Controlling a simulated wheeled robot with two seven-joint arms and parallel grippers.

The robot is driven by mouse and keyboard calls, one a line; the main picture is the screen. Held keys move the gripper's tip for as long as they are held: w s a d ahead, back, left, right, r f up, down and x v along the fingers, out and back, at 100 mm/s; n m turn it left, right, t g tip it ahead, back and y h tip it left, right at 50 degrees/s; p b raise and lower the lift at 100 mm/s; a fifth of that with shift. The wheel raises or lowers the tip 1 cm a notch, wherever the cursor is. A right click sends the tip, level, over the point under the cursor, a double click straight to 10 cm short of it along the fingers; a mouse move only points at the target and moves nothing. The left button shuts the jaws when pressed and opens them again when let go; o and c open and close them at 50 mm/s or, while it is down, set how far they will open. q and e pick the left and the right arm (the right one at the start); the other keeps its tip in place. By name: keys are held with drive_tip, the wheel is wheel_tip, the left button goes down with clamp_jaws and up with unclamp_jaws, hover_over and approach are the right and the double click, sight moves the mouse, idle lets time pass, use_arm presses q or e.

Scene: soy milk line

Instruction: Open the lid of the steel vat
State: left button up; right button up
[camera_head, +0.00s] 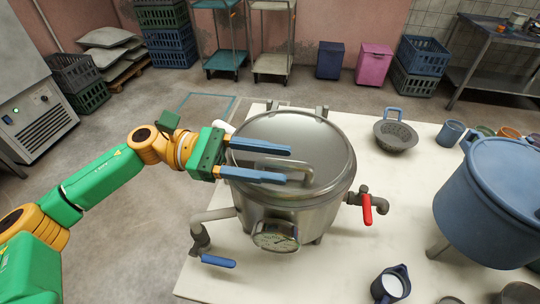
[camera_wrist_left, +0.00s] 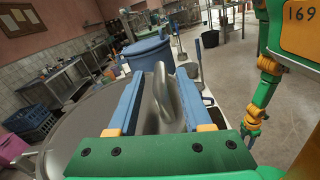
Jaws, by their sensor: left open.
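The steel vat (camera_head: 268,210) stands on the white table with its round lid (camera_head: 310,143) down on it. A bent steel handle (camera_head: 300,173) rises from the lid. My left gripper (camera_head: 288,164) is over the lid, its two blue fingers apart, with the handle near their tips. In the left wrist view the lid (camera_wrist_left: 85,118) fills the lower left, and the handle (camera_wrist_left: 161,92) stands between the open fingers (camera_wrist_left: 162,90). I cannot tell whether either finger touches it. My right gripper is not in the head view; a green arm shows at the right of the wrist view.
The vat has a gauge (camera_head: 275,237), a red-handled tap (camera_head: 367,207) and a blue-handled valve (camera_head: 218,261). A blue pot (camera_head: 490,200) stands to the right. A colander (camera_head: 396,137) and a jug of white liquid (camera_head: 391,286) share the white table (camera_head: 345,255).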

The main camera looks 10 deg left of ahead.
use_arm(q)
drive_tip(key=shift+a, duration=0.15)
clamp_jaws()
drive_tip(key=shift+r, duration=0.1)
idle(1.0)
